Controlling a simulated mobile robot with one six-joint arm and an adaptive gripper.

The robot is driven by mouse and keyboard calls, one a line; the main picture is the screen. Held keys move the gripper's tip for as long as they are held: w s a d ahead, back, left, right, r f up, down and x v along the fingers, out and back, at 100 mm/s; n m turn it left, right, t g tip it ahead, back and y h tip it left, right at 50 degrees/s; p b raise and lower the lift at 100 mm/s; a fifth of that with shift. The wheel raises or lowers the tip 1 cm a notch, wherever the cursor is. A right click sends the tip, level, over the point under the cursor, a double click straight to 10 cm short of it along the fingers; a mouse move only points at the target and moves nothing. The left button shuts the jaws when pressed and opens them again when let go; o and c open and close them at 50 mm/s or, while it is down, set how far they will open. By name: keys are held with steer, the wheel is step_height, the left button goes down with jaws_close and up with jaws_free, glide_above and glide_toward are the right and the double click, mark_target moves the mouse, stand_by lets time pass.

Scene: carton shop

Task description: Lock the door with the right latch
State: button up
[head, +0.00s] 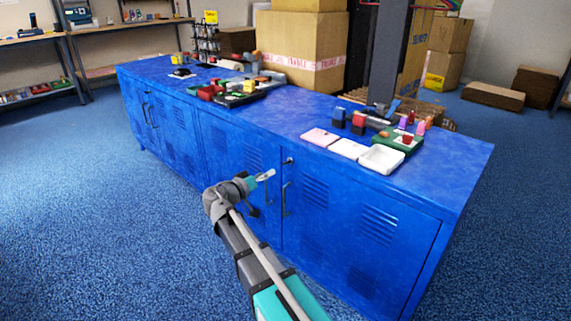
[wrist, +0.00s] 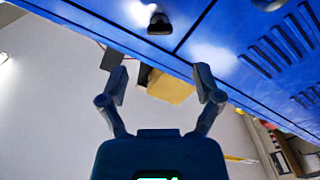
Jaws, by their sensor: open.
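A long blue metal cabinet (head: 215,140) with several louvred doors stands across the head view. Its right-hand door (head: 350,215) looks shut. A small latch (head: 288,160) sits near the top left corner of that door, above a dark bar handle (head: 286,199). My gripper (head: 268,175) is in front of the cabinet, just left of and below the latch, and looks apart from it. In the wrist view my gripper (wrist: 162,80) has its two fingers spread with nothing between them. A dark fitting (wrist: 160,24) on the blue front lies beyond the fingers; I cannot tell which fitting it is.
On the cabinet top are a pink tray (head: 319,137), a white tray (head: 381,158), a green tray (head: 398,139) and several small items. Large cartons (head: 303,45) stand behind. Open blue carpet (head: 90,200) lies in front and to the left.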

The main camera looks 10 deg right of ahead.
mark_target(284, 164)
steer(key=x, duration=0.9)
steer(key=shift+w+d, duration=0.1)
steer(key=shift+d, duration=0.05)
jaws_close()
